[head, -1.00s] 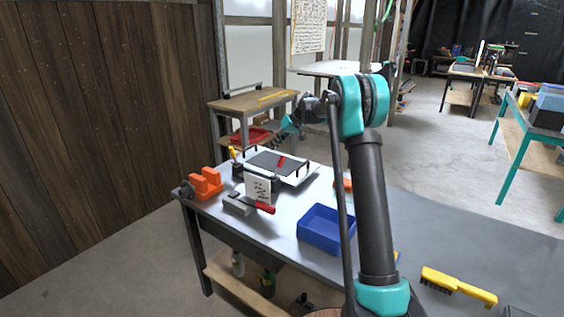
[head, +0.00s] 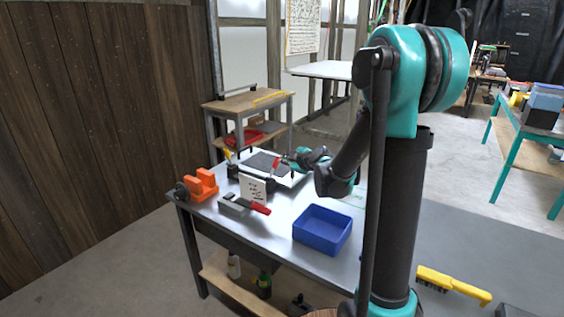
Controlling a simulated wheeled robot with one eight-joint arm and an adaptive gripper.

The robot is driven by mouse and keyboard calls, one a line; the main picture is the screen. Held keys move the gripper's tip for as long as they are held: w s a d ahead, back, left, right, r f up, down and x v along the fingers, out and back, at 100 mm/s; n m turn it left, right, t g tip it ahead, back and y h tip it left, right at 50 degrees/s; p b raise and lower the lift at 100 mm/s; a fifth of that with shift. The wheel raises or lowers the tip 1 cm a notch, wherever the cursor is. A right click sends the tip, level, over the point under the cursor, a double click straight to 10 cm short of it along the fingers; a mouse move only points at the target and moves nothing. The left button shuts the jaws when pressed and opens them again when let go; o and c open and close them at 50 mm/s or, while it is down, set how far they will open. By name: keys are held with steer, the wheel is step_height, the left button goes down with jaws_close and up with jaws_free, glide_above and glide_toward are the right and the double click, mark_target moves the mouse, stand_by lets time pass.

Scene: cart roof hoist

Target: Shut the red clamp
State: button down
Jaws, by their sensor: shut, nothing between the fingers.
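A red upright clamp handle (head: 276,167) stands at the edge of a light fixture with a dark plate (head: 262,161) on the table. My gripper (head: 285,160) is just right of the red handle, at about its height. The fingers look small and dark; they are shut and empty. I cannot tell whether they touch the handle. A second red handle (head: 261,209) lies low on a grey tool (head: 234,205) in front of a small white printed card (head: 252,189). My arm hides the fixture's right side.
An orange vise-like block (head: 202,184) is at the table's left end. A blue bin (head: 322,230) stands mid-table and a yellow brush (head: 453,285) at the near right. A wooden-topped cart (head: 247,104) stands behind. Bare table (head: 285,208) lies left of the bin.

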glide_toward(273, 169)
steer(key=w+a+r, duration=0.3)
steer(key=w+a, duration=0.1)
steer(key=shift+w+d+f, duration=0.35)
steer(key=shift+w+f, duration=0.25)
steer(key=shift+w, duration=0.05)
steer(key=shift+w+d+f, duration=0.3)
steer(key=shift+w+f, duration=0.25)
steer(key=shift+w, duration=0.1)
steer(key=shift+w+d, duration=0.15)
steer(key=shift+w, duration=0.05)
